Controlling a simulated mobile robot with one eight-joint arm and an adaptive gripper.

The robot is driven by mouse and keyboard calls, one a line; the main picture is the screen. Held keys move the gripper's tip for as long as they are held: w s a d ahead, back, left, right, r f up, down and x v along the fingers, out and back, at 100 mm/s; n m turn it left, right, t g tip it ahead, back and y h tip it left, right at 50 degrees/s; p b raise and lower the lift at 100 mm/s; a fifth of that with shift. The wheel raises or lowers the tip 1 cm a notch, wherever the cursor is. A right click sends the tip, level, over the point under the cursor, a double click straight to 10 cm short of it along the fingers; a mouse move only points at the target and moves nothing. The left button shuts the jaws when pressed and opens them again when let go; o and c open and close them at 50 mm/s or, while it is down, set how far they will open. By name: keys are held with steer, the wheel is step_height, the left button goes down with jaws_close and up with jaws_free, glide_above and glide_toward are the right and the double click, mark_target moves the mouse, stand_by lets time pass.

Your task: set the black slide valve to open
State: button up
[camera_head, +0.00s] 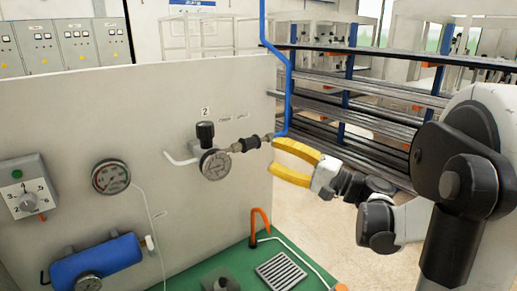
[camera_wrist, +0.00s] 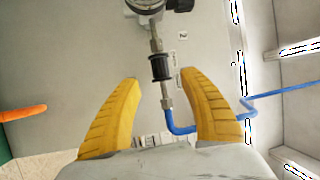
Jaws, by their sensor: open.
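The black slide valve (camera_head: 253,142) is a small ribbed black sleeve on a metal pipe at the right part of the grey panel. It sits between the round gauge (camera_head: 215,164) and the blue hose (camera_head: 283,124). In the wrist view the black sleeve (camera_wrist: 161,67) shows ahead of the fingertips, with bare metal pipe on both sides. My gripper (camera_head: 283,163) has yellow fingers, is open and empty, and is just right of and below the valve. In the wrist view the fingers (camera_wrist: 165,82) stand apart on either side of the pipe line, not touching the sleeve.
A black knob (camera_head: 205,131) stands above the gauge, near a label "2". Another gauge (camera_head: 111,177), a dial box (camera_head: 28,187) and a blue cylinder (camera_head: 97,262) are further left. An orange hook (camera_head: 260,224) rises from the green bench (camera_head: 235,262). Metal racks stand behind.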

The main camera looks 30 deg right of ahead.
steer(key=v, duration=0.3)
steer(key=shift+s, duration=0.1)
stand_by(0.3)
steer(key=s+a+f+n+g+h, duration=0.3)
steer(key=a+f+g, duration=0.45)
steer(key=a, duration=0.75)
steer(key=s+f+n+g+h+b, duration=0.1)
steer(key=s+f+n+h+b, duration=0.1)
steer(key=s+f+n+h, duration=0.5)
steer(key=s+f+h, duration=0.1)
steer(key=s+f, duration=0.2)
steer(key=s, duration=0.3)
steer(key=shift+a+f+g, duration=0.25)
steer(key=shift+a+g, duration=0.1)
